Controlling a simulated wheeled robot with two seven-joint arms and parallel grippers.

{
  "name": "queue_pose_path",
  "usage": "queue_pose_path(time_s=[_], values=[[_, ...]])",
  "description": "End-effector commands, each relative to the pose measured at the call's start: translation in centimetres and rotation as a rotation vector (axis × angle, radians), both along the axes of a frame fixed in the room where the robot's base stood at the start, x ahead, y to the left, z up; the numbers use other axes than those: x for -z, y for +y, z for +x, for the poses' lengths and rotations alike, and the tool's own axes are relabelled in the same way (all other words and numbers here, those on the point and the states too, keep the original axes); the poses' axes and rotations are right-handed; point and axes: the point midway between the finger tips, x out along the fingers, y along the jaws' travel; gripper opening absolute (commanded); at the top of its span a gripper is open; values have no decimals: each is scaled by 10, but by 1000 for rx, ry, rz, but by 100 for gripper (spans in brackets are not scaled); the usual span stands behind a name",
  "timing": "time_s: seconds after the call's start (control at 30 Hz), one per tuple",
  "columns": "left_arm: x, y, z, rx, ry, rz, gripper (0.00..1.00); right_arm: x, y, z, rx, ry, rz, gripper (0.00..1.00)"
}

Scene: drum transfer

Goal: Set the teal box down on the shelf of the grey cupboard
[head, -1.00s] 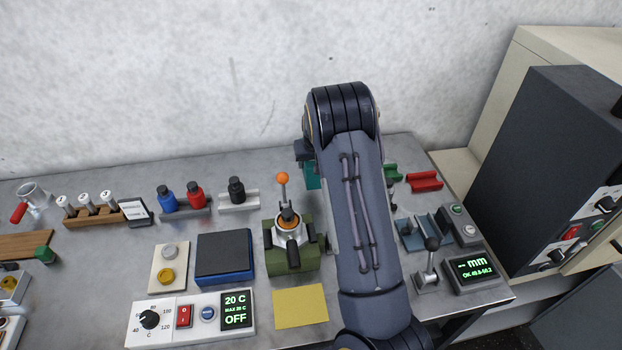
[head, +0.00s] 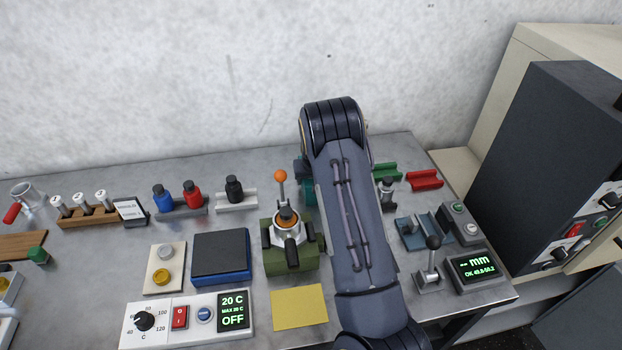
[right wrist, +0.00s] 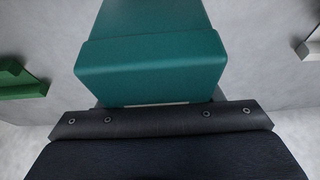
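The teal box (head: 308,193) shows only in part in the head view, beside the wrist of my right arm, which hides the rest. In the right wrist view the teal box (right wrist: 150,62) fills the upper middle, right against the dark front of my right gripper (right wrist: 155,118). The fingers are hidden there, but the box moves along with the gripper, so it looks shut on it. Whether the box touches the bench cannot be told. My left gripper is in neither view. No grey cupboard with an open shelf can be made out.
The metal bench (head: 110,265) is crowded. A green vise with an orange-knobbed lever (head: 280,175) stands left of my arm. Green (head: 387,172) and red (head: 424,180) holders lie to the right. A dark grey cabinet with controls (head: 555,165) stands at the far right.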

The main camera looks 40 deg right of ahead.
Motion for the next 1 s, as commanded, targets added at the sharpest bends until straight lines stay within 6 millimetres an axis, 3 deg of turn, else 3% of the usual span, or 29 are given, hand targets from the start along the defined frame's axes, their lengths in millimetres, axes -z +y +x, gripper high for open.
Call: queue_pose_path(time_s=[0.13, 0.47, 0.67, 1.0], values=[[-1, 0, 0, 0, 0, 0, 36, -1, 0, 0, 0, 0, 0, 76], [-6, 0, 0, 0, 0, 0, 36, -6, 0, 0, 0, 0, 0, 76], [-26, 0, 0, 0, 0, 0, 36, -40, 6, -11, -1, -1, 0, 76], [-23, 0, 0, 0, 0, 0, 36, -97, 19, -33, -1, -4, 0, 76]])
